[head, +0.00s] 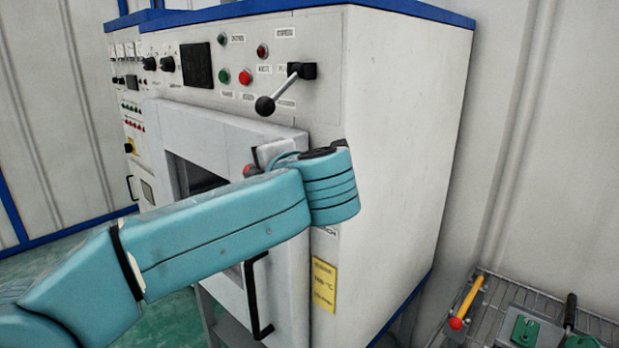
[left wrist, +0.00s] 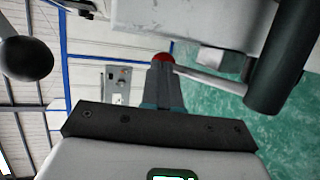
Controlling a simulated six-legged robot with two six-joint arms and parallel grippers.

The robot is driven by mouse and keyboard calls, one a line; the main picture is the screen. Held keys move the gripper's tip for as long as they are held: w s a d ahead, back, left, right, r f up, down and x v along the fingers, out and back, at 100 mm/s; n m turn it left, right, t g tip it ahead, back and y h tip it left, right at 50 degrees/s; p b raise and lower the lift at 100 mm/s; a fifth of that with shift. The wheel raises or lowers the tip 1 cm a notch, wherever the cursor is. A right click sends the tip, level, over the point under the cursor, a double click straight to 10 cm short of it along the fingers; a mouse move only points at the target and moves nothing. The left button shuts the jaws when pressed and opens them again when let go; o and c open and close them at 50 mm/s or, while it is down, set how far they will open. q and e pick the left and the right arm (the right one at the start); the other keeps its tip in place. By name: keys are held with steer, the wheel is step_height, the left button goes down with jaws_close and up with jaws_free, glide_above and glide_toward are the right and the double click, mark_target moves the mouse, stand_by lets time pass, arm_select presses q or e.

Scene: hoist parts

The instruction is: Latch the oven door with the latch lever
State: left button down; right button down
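The oven door (head: 222,128) is a pale panel with a dark window and a black bar handle (head: 258,295); it stands at or close to the oven front, and I cannot tell whether it is flush. The latch lever has a red knob (head: 249,170) beside the door's right part; my arm hides most of it. In the left wrist view the red knob (left wrist: 163,58) sits at my fingertips, with a grey rod (left wrist: 215,82) running right. My left gripper (left wrist: 163,72) has its fingers together on the knob. My right gripper is not in view.
Another lever with a black ball knob (head: 265,105) juts from the control panel above the door; the ball (left wrist: 25,60) also shows at left in the wrist view. A wire rack (head: 490,305) with a yellow-handled tool (head: 469,300) and green parts stands at lower right.

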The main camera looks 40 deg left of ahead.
arm_select(q)
steer(key=shift+h, duration=0.7)
steer(key=a+f, duration=0.3)
steer(key=f, duration=0.1)
steer(key=shift+a+f, duration=0.2)
steer(key=shift+a, duration=0.2)
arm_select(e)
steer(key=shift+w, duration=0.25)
arm_select(q)
steer(key=shift+a, duration=0.1)
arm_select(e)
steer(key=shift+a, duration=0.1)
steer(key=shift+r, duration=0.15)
